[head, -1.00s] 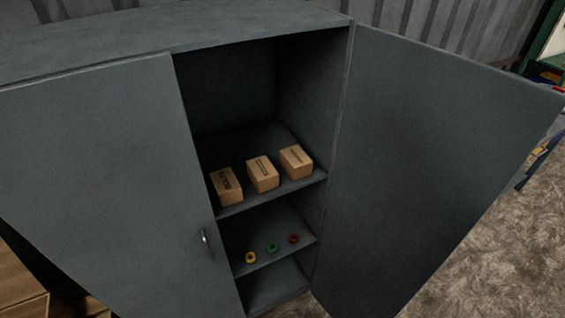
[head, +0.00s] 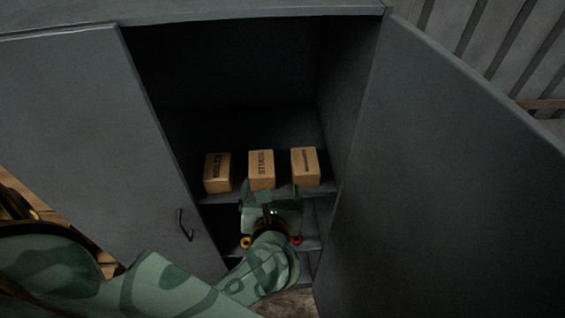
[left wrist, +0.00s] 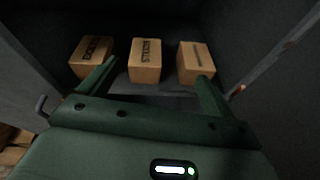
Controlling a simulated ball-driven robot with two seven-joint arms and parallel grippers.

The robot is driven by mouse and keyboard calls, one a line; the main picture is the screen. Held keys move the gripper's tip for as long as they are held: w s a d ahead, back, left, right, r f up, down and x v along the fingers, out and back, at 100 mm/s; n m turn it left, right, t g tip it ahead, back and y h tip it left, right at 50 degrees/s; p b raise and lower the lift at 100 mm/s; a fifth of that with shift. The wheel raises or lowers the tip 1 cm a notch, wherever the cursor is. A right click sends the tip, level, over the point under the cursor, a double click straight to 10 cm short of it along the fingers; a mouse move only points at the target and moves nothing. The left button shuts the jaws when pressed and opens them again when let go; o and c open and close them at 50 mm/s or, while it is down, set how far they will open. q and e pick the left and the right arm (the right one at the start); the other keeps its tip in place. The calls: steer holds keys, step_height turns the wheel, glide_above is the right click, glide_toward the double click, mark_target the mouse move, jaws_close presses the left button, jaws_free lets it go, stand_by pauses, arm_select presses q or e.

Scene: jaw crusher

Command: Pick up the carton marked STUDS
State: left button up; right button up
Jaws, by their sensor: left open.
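The carton marked STUDS (head: 261,170) is the middle one of three brown cartons on the upper cabinet shelf. It stands upright, and its dark lettering also shows in the left wrist view (left wrist: 145,62). My left gripper (head: 266,193) is just in front of it and the shelf edge, open and empty. In the left wrist view its fingers (left wrist: 158,72) are spread to either side of the carton, which is still ahead of them. I see no contact. My right gripper is not in view.
A carton (head: 217,172) stands to the left and another (head: 305,167) to the right, with narrow gaps. The left cabinet door (head: 85,140) is shut; the right door (head: 450,170) stands open. On the lower shelf, a yellow ring (head: 246,242) and a red ring (head: 297,240) show beside my arm.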

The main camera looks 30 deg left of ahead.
mark_target(262, 169)
arm_select(q)
steer(key=w+a+f, duration=0.1)
steer(key=w+a, duration=0.1)
steer(key=w+a+f+n, duration=0.1)
steer(key=w+a+f, duration=0.1)
steer(key=w+a+f+n+g, duration=0.1)
steer(key=w+a+f, duration=0.1)
steer(key=w, duration=0.1)
steer(key=shift+f, duration=0.25)
steer(key=x, duration=0.6)
steer(key=shift+s+a+f+p, duration=0.25)
steer(key=shift+s+p, duration=0.05)
steer(key=shift+p, duration=0.1)
steer(key=shift+s, duration=0.1)
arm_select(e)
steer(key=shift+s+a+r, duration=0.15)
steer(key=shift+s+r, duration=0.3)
arm_select(q)
steer(key=shift+r, duration=0.1)
steer(key=c, duration=1.4)
steer(key=shift+c, duration=0.2)
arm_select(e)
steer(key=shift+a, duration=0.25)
